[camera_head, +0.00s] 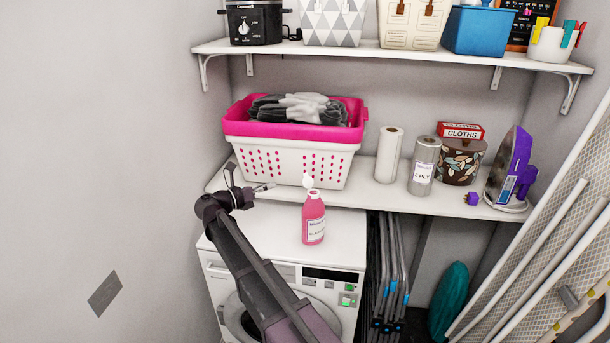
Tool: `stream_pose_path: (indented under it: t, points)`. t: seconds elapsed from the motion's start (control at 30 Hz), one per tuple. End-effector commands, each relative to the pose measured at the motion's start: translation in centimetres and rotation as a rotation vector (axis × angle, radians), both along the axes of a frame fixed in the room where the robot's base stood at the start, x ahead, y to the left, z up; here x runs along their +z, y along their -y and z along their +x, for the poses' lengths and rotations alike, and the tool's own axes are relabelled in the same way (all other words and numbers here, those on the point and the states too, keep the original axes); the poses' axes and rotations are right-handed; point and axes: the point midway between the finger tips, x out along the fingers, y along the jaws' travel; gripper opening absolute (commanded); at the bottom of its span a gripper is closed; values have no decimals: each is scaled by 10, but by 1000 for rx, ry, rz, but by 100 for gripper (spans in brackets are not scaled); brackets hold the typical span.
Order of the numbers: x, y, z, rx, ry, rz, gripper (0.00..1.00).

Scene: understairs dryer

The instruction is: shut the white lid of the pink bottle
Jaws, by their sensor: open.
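The pink bottle (313,219) stands upright on top of the white dryer, with a printed label on its front. Its white lid (308,182) shows above the neck and looks tipped up and open. My gripper (256,186) is open and empty, to the left of the bottle at about the height of the lid. It is apart from the bottle, in front of the white and pink basket. The fingers are small and partly blend with the pale shelf behind.
The dryer top (270,228) is clear around the bottle. Just behind and above is a shelf (395,199) with a pink-rimmed basket (290,160), paper rolls (388,155) and a purple iron (512,170). Folded racks (388,270) and an ironing board (545,225) stand at right.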

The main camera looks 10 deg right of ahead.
Motion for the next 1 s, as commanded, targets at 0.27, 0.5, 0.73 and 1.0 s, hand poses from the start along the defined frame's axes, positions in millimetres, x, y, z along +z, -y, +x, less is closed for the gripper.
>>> stream_pose_path:
  t: [0.27, 0.5, 0.73, 1.0]
  points:
    - [0, 2, 1, -1, 1, 2, 41]
    - [0, 16, 8, -2, 1, 3, 41]
    - [0, 43, 21, -2, 1, 3, 41]
    - [0, 80, 40, -4, 2, 4, 41]
